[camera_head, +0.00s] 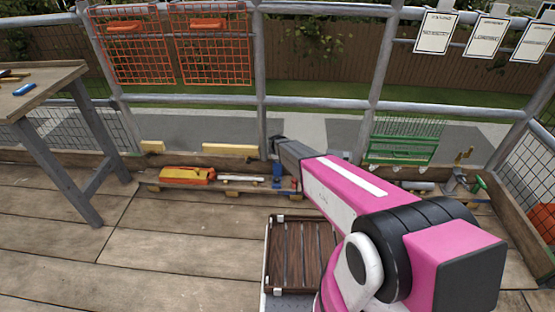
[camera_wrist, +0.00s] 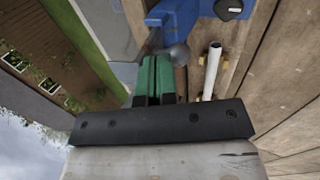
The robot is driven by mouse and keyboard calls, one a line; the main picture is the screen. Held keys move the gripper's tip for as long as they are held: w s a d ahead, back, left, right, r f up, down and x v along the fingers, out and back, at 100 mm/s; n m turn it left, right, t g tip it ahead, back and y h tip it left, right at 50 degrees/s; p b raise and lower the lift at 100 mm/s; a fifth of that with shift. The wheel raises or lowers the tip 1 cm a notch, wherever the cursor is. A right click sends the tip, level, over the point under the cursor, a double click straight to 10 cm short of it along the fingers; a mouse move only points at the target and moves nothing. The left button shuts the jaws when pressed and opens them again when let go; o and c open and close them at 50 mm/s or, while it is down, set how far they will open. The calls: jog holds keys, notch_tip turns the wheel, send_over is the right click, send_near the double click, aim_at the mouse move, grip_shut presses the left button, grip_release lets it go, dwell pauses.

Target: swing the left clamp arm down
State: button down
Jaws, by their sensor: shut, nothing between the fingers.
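My gripper (camera_wrist: 155,80) shows in the wrist view as two green fingers pressed together. They are empty. Just beyond the fingertips is a blue fixture (camera_wrist: 180,18) with a grey rounded knob (camera_wrist: 179,55) at its near end. The knob is close beside the right fingertip; I cannot tell whether they touch. A black part (camera_wrist: 230,9) sits on blue at the top edge. In the head view a small blue piece (camera_head: 277,182) stands below the end of my arm. I cannot tell for sure which part is the left clamp arm or how it is tilted.
A white tube (camera_wrist: 212,70) lies right of the fingers. In the head view, an orange tool (camera_head: 187,175) lies left on a low plank and a slatted crate (camera_head: 268,262) stands in front. A railing (camera_head: 320,100) runs behind.

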jog(key=shift+w+r+g, duration=0.15)
jog(key=shift+w+g, duration=0.2)
jog(key=shift+g, duration=0.25)
jog(key=shift+w+g, duration=0.3)
jog(key=w+g, duration=0.2)
jog(key=g, duration=0.1)
jog(key=shift+w+r, duration=0.15)
jog(key=w+g, duration=0.2)
jog(key=g, duration=0.2)
jog(key=shift+w+d+f+g, duration=0.1)
jog(key=shift+w+f+g, duration=0.15)
jog(key=shift+w+g, duration=0.15)
jog(key=shift+w+f, duration=0.5)
jog(key=shift+w, duration=0.25)
jog(key=shift+w+f, duration=0.6)
jog(key=shift+w, duration=0.05)
jog(key=f, duration=0.1)
jog(key=w+f, duration=0.1)
jog(key=shift+w+d+f, duration=0.1)
jog(key=shift+w+f, duration=0.05)
jog(key=shift+f, duration=0.2)
